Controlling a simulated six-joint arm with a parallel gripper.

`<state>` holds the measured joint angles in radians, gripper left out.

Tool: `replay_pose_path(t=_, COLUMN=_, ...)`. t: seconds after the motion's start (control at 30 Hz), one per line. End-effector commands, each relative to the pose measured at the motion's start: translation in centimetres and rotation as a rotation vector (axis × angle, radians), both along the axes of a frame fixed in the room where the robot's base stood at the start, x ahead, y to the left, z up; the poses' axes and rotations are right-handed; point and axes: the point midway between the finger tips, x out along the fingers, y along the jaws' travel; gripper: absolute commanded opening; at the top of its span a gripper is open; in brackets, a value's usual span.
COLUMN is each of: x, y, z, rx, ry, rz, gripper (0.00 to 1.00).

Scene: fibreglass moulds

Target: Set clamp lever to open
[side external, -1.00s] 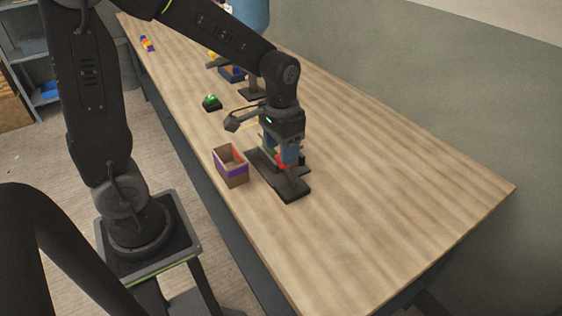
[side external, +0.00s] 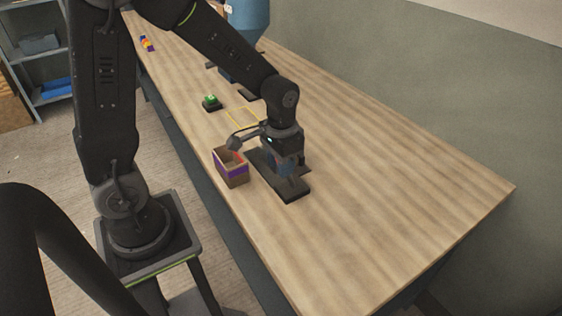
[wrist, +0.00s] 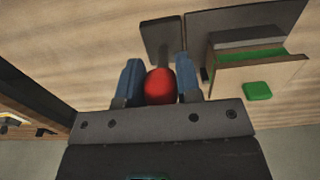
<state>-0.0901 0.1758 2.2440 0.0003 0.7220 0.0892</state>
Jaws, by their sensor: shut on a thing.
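The clamp stands on the table on a dark base plate (side external: 293,193), which also shows in the wrist view (wrist: 280,14). The clamp lever's red round knob (wrist: 160,86) lies between the blue fingers of my gripper (wrist: 159,80) in the wrist view. My gripper (side external: 284,171) is low over the clamp in the side view, shut on the knob. The gripper hides the knob and most of the lever in the side view, so I cannot tell the lever's angle there.
An open brown box with a purple band (side external: 232,170) stands just left of the clamp. A green button on a black base (side external: 211,102) and a yellow outline (side external: 243,118) lie farther back. The table's right and front are clear.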

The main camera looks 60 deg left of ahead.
Motion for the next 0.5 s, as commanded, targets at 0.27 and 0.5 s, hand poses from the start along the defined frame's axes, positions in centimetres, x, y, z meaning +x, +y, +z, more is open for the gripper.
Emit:
replay_pose_path(t=0.27, x=0.01, y=0.03, z=0.03, rx=0.0, ry=-0.001, rz=0.0, gripper=0.01)
replay_pose_path(t=0.5, x=0.06, y=0.04, z=0.05, rx=0.001, ry=0.002, rz=0.0, gripper=0.0)
